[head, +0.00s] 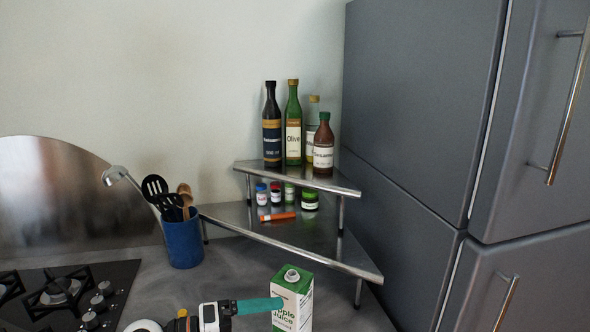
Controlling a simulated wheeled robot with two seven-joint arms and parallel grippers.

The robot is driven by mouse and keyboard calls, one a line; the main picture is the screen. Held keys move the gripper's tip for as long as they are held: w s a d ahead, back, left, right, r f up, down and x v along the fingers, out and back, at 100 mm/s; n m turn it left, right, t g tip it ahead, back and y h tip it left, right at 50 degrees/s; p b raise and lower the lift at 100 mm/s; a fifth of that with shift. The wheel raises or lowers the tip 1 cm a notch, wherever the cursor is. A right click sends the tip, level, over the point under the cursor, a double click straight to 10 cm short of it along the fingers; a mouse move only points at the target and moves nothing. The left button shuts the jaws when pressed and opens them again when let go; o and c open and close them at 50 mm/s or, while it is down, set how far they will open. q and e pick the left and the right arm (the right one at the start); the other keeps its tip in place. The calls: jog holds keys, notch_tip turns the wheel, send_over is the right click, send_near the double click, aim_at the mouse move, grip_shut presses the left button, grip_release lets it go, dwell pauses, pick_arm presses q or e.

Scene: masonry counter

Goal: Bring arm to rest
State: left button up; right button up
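My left gripper (272,304) comes in low in the head view and points right. Its teal fingertip overlaps the left part of a green and white apple juice carton (291,285), which stands upright on the counter. Only one finger shows clearly, so I cannot tell whether the gripper is open or closed on the carton. The carton's base is cut off by the lower picture edge. My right gripper is not in view.
A two-tier metal corner shelf (352,262) holds several bottles and small jars behind the carton. A blue utensil holder (183,244) stands left of it. A gas hob (118,283) is at the left, a grey fridge (420,110) at the right. Some counter (225,275) is bare.

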pick_arm(q)
jog(key=w+a+r+n+t+y, duration=0.15)
jog(key=a+n+t+y, duration=0.25)
jog(key=n+t, duration=0.45)
jog(key=a+r+n+t+y, duration=0.2)
jog(key=a+n+t+y, duration=0.15)
jog(key=n+t, duration=0.5)
jog(key=s+a+f+n+g+y, duration=0.4)
jog(key=a+f+n+g+y, duration=0.2)
jog(key=a+f+n+y, duration=0.45)
jog(key=s+d+f+n+g+h, duration=0.1)
jog(key=s+f+n+g, duration=0.1)
jog(key=s+f+g, duration=0.65)
jog(key=s+d+f+n+g+h, duration=0.15)
jog(key=s+f+n+g, duration=0.35)
jog(key=s, duration=0.7)
notch_tip(320, 180, down, 29)
jog(key=s+m, duration=0.3)
jog(key=s+a+f+g, duration=0.1)
jog(key=s+a+f, duration=0.1)
jog(key=s+f, duration=1.2)
jog(key=shift+s+a+f+y, duration=0.15)
jog(key=shift+s+y, duration=0.2)
jog(key=shift+s, duration=0.45)
jog(key=shift+g, duration=0.25)
